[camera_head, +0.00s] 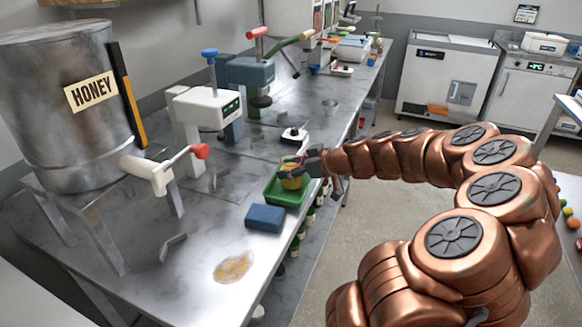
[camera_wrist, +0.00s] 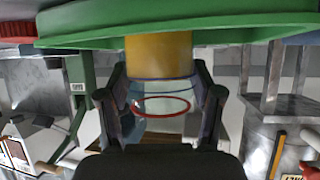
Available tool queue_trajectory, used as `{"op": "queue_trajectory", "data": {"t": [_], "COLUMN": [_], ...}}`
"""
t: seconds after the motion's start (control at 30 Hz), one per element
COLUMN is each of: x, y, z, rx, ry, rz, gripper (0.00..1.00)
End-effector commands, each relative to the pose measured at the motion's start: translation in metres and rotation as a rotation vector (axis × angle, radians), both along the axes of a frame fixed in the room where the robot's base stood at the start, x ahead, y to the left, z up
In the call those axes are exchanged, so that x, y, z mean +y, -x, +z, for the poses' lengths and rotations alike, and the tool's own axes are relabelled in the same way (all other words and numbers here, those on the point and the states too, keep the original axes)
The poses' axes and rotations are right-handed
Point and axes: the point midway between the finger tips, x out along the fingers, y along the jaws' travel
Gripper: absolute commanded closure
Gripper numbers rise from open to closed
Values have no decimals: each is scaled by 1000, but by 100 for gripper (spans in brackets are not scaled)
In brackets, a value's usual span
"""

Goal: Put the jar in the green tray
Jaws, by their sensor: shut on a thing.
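The jar (camera_head: 291,180) is clear with amber contents low down. In the wrist view, which looks upside down, the jar (camera_wrist: 160,62) shows a red ring at its open-looking mouth. My gripper (camera_head: 303,168) is shut on the jar, with one finger on each side in the wrist view (camera_wrist: 161,98). The green tray (camera_head: 283,200) lies on the metal bench near its right edge. The jar is upright within the tray's outline; I cannot tell whether its base touches the tray floor. The tray's rim also shows in the wrist view (camera_wrist: 70,32).
A blue block (camera_head: 265,217) lies just in front of the tray. An amber patch (camera_head: 234,266) is on the bench nearer me. A white device (camera_head: 205,107) and a honey tank (camera_head: 65,110) stand to the left. Bottles (camera_head: 296,245) stand below the bench edge.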

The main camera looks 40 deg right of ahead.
Motion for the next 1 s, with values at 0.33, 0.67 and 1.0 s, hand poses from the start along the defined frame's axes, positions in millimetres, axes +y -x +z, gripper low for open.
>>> {"op": "queue_trajectory", "data": {"t": [0.33,0.67,1.0], "x": [1,1,1], "y": [0,0,0], "z": [-3,-2,0], "rx": [-1,0,0], "ry": [0,0,-1], "rz": [1,1,2], "gripper": [87,10,10]}}
